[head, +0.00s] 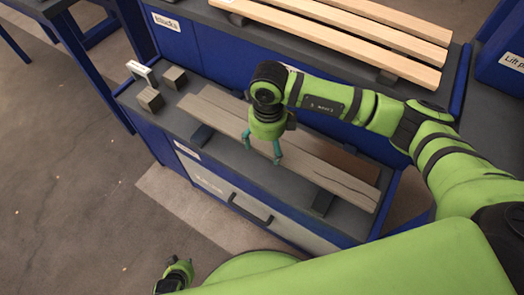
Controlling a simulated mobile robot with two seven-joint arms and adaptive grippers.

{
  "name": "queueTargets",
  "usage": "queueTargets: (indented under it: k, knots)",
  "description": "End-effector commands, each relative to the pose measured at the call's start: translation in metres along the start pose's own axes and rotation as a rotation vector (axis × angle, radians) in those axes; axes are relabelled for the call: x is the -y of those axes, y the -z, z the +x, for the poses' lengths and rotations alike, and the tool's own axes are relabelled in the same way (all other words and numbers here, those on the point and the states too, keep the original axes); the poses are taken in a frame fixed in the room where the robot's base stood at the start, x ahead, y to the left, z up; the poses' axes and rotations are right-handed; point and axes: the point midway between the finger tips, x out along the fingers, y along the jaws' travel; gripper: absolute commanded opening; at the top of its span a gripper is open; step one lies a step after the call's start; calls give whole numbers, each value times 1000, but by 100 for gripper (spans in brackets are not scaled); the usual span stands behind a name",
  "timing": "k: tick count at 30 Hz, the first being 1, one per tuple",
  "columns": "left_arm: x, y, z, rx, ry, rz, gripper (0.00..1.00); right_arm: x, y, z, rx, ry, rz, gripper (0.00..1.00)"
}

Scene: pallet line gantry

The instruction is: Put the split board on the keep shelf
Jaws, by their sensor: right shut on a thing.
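A grey weathered board with dark cracks (345,184) near its right end lies slantwise along the low dark bench top. It rests across dark bearers (322,203). A second grey-brown board (335,158) seems to lie behind it, partly hidden by my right arm. My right gripper (262,151) points down at the middle of the cracked board, its teal fingers shut on it. My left gripper (178,274) is low at the bottom left, away from the boards; its fingers are too small to read. No label that I can read says keep shelf.
Two small grey-brown blocks (150,98) and a small white sign (141,71) stand at the bench's left end. A drawer with a dark handle (250,208) is below. Pale slats (345,30) lie on the higher surface behind. Open floor (70,190) is at left.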

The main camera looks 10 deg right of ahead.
Motion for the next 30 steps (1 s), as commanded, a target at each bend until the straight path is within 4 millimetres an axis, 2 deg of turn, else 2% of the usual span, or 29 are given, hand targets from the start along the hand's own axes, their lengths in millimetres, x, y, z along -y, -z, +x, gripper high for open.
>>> queueTargets:
  k: [3,8,15,26,27,30]
  knots:
    - [0,0,0,1,0,-1,0,-7,-12,8,0,0,0,23]
    - [0,0,0,2,0,-1,0,-8,-14,16,-2,0,2,23]
    - [0,-1,1,14,0,-2,0,-8,-14,48,-2,0,1,23]
    - [-3,-5,1,27,-3,-5,0,-8,-14,54,1,1,0,23]
    - [-4,-4,-1,27,-4,-5,0,-8,-14,53,0,1,0,98]
    - [-3,-3,-1,26,-3,-5,0,-8,-14,53,-1,1,0,100]
